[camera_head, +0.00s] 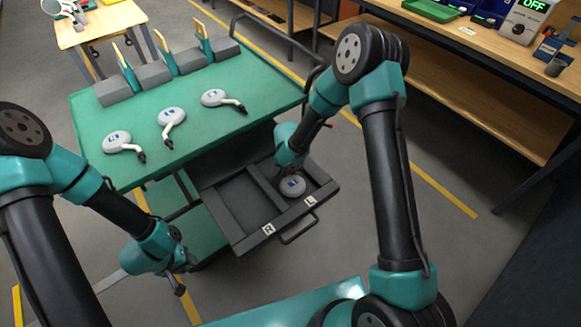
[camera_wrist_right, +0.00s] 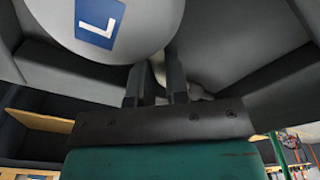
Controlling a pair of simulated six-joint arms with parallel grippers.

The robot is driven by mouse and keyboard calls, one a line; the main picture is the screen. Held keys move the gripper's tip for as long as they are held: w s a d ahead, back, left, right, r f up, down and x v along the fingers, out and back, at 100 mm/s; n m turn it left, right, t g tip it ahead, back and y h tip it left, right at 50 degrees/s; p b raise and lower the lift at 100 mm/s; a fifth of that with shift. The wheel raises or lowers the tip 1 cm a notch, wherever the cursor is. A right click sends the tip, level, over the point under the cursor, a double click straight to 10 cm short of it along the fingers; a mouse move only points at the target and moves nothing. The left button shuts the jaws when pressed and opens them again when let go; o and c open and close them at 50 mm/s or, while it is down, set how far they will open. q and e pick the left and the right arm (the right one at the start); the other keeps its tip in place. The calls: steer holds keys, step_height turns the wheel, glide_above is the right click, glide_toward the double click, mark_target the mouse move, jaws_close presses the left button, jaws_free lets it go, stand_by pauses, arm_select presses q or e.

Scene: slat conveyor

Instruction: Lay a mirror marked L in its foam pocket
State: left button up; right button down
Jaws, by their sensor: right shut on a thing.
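A round grey mirror (camera_head: 292,187) with a blue label is at the pocket on the L side of the pulled-out tray (camera_head: 240,243). Its label reads L in the right wrist view (camera_wrist_right: 95,25). My right gripper (camera_wrist_right: 160,80) is shut on the mirror's stem; in the head view the arm hides most of the fingers. I cannot tell whether the mirror touches the pocket floor. The tray's front rim has an R tag (camera_head: 268,229) and an L tag (camera_head: 311,200); the R side is empty. My left gripper (camera_head: 180,278) hangs left of the tray, its fingers unclear.
Three more mirrors with stems, (camera_head: 117,141), (camera_head: 172,117) and (camera_head: 212,97), lie on the green tabletop (camera_head: 205,135). Grey blocks with upright wood-edged pieces line its back edge. A handle (camera_head: 299,230) juts from the tray front. A wooden bench (camera_head: 470,75) stands at right.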

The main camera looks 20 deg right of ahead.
steer(key=c, duration=1)
jaws_free()
steer(key=shift+c, duration=0.2)
steer(key=shift+r, duration=0.15)
step_height(320, 180, up, 17)
steer(key=s+a, duration=0.1)
steer(key=shift+a, duration=0.1)
steer(key=f, duration=0.9)
steer(key=w+d+f, duration=0.1)
steer(key=f, duration=0.4)
steer(key=shift+f, duration=0.35)
steer(key=shift+r, duration=0.15)
